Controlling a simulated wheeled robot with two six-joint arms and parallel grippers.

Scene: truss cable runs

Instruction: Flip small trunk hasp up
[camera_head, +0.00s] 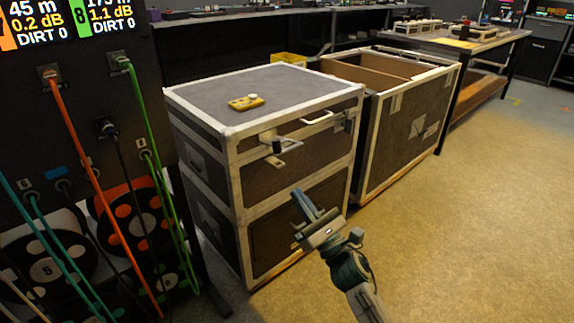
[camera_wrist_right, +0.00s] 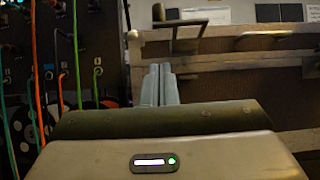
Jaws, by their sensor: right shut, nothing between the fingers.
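The small trunk (camera_head: 262,100) is a dark case with pale metal edges, its lid down. On its front, just below the lid seam, the hasp (camera_head: 282,161) shows as a small pale plate sticking out at a tilt, with a dark piece above it. In the right wrist view a dark frame-like fitting (camera_wrist_right: 183,24) stands out above the fingertips; I cannot tell if it is the hasp. My right gripper (camera_head: 305,203) is shut and empty, below and in front of the hasp, apart from it. Its fingers (camera_wrist_right: 158,84) show together in the wrist view. My left gripper is not in view.
A yellow device (camera_head: 246,103) lies on the trunk's lid. A larger open-topped case (camera_head: 408,130) stands right behind. A patch rack with hanging orange, green and teal cables (camera_head: 85,170) stands close on the left. The floor at the right (camera_head: 480,220) is clear.

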